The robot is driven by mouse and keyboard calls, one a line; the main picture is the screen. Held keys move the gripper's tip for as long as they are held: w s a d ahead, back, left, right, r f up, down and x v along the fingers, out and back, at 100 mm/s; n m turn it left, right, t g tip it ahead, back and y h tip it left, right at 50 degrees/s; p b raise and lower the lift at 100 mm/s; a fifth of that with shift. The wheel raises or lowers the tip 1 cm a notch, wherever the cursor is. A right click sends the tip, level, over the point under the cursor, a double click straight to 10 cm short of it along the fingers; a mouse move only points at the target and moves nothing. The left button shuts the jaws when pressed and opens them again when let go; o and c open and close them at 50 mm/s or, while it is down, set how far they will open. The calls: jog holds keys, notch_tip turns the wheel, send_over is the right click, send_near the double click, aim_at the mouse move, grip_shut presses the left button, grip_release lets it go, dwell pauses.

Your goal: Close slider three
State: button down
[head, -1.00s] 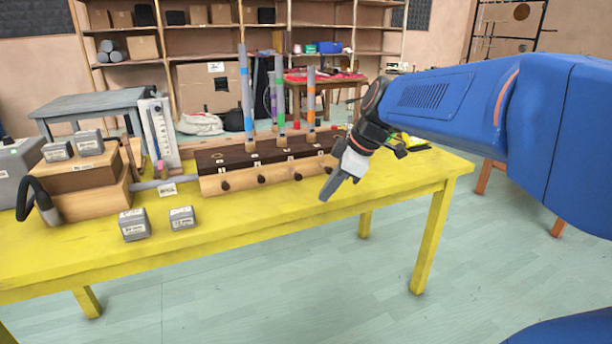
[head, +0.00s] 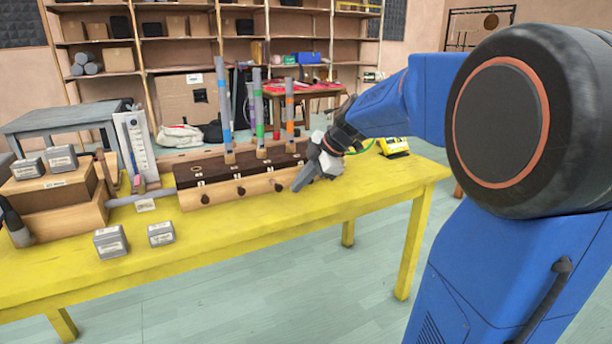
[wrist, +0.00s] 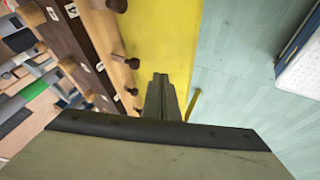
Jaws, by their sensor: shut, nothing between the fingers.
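The wind chest (head: 230,189) is a long wooden box with a dark top and a light front, lying on the yellow table (head: 300,220). Dark slider knobs stick out of its front; the third from the left (head: 278,187) shows just left of my gripper. Knobs also show along the chest in the wrist view (wrist: 132,63). I cannot read the number labels surely. My gripper (head: 299,184) is shut and empty, pointing down in front of the chest's right end. In the wrist view its fingertips (wrist: 160,78) are over bare yellow table, apart from the knobs. The chest's right end is partly hidden.
Blue-banded (head: 223,105), green-and-purple (head: 259,110) and orange-banded (head: 289,105) pipes stand up from the chest. Two grey weights (head: 110,243) lie in front at the left. The table front is clear.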

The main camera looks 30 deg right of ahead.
aim_at(281, 180)
jog(key=x, duration=0.3)
jog(key=shift+a+f, duration=0.1)
jog(key=shift+f, duration=0.05)
jog(key=w, duration=0.3)
jog(key=shift+a+f, duration=0.1)
jog(key=shift+f, duration=0.1)
jog(key=shift+w, duration=0.65)
jog(key=shift+w+r, duration=0.1)
jog(key=shift+w, duration=1.8)
